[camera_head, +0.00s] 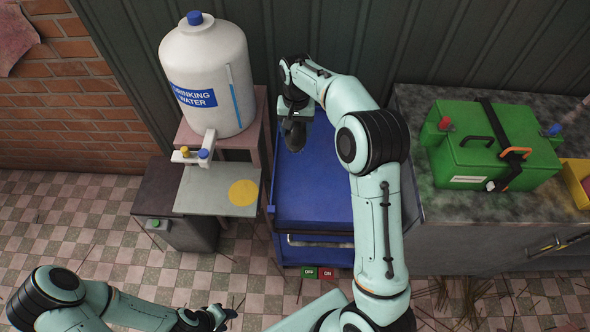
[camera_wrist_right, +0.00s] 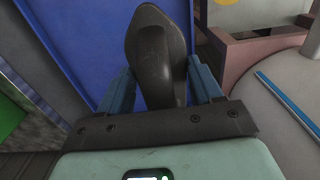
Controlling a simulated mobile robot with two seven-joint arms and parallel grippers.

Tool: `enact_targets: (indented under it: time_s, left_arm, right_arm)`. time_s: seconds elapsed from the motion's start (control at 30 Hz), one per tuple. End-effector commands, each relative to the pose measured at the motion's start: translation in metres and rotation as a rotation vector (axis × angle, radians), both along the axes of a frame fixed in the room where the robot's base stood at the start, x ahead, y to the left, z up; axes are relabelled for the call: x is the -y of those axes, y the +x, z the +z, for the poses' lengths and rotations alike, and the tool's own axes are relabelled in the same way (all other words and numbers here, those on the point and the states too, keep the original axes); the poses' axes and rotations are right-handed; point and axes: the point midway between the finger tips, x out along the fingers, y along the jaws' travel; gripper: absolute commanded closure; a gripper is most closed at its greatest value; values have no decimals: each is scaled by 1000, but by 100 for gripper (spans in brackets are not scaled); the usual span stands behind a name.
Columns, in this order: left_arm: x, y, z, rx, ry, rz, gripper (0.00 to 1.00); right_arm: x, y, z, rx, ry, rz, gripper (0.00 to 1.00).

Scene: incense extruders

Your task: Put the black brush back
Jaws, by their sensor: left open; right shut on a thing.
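My right gripper (camera_head: 297,115) is shut on a dark, rounded object, which I take to be the black brush (camera_head: 294,134), over the back of the blue machine (camera_head: 312,190). In the right wrist view, the brush (camera_wrist_right: 157,50) shows between the two blue fingers of my right gripper (camera_wrist_right: 160,85). Its broad dark face points at the camera, and I cannot see its bristles. My left gripper (camera_head: 222,314) is open and empty at the bottom of the head view, low over the floor.
A white drinking-water jug (camera_head: 207,85) stands on a pinkish stand left of the blue machine. A low table with a yellow disc (camera_head: 243,193) is in front of it. A green case (camera_head: 492,148) and a yellow bin (camera_head: 578,181) stand on the right counter. Green and red buttons (camera_head: 318,272) sit at the machine's front.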

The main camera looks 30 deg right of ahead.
Motion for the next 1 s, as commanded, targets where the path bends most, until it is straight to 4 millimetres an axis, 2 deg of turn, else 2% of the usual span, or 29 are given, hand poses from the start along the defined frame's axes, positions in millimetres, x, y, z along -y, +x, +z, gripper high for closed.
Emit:
enact_targets:
  time_s: [0.4,0.5,0.6,0.87,1.0]
  left_arm:
    - [0,-12,-12,-13,0,0,57]
    - [0,-12,-12,-14,0,1,57]
    - [0,-12,-12,-13,0,0,57]
    - [0,-12,-12,-13,0,0,57]
    - [0,-11,-11,-12,0,0,57]
  right_arm:
    - [0,-2,-108,-8,1,-3,68]
    - [0,-1,-129,-4,1,-2,68]
    - [0,0,-143,-2,1,-2,68]
    - [0,0,-163,-3,1,-1,68]
    - [0,0,-185,-3,1,-1,68]
